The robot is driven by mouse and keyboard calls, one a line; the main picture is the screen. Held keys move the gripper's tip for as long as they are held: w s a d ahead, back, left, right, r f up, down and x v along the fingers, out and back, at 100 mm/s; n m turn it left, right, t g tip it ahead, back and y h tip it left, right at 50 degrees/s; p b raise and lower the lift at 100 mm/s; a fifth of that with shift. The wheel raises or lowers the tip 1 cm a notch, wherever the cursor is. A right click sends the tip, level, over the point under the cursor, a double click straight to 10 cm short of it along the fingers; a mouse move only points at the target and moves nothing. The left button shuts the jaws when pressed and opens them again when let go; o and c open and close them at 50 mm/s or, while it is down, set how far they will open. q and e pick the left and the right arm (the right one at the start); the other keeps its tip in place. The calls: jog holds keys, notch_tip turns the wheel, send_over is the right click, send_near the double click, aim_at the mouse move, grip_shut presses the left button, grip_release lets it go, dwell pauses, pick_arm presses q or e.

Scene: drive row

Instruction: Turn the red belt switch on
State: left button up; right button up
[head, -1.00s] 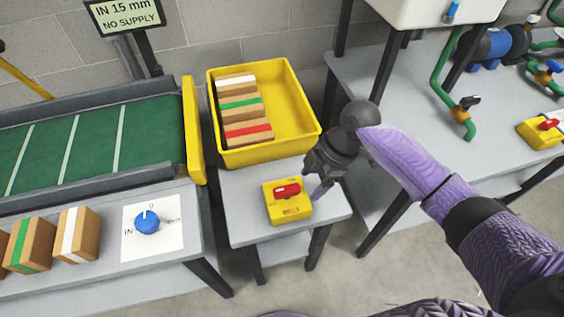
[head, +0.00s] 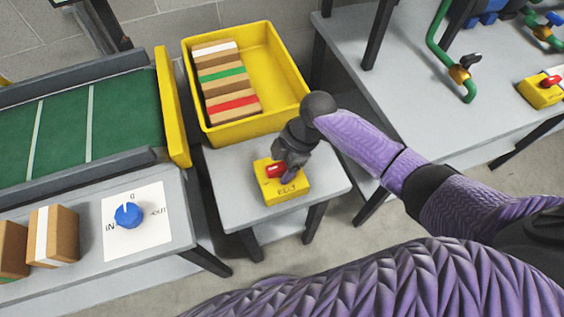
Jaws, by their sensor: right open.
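The red belt switch (head: 275,171) is a red knob on a yellow box (head: 285,190) marked BELT, on a small grey table in the head view. My right gripper (head: 285,172) is open, right at the red knob and above the yellow box. The gripper hides the right part of the knob, and I cannot tell whether the fingers touch it. The green conveyor belt (head: 65,130) lies to the left. My left gripper is not in view.
A yellow bin (head: 285,80) with several striped boxes stands just behind the switch box. A blue dial (head: 128,215) sits on a panel at the left. Another yellow box with a red knob (head: 541,90) is on the right table.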

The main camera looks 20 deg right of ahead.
grip_shut()
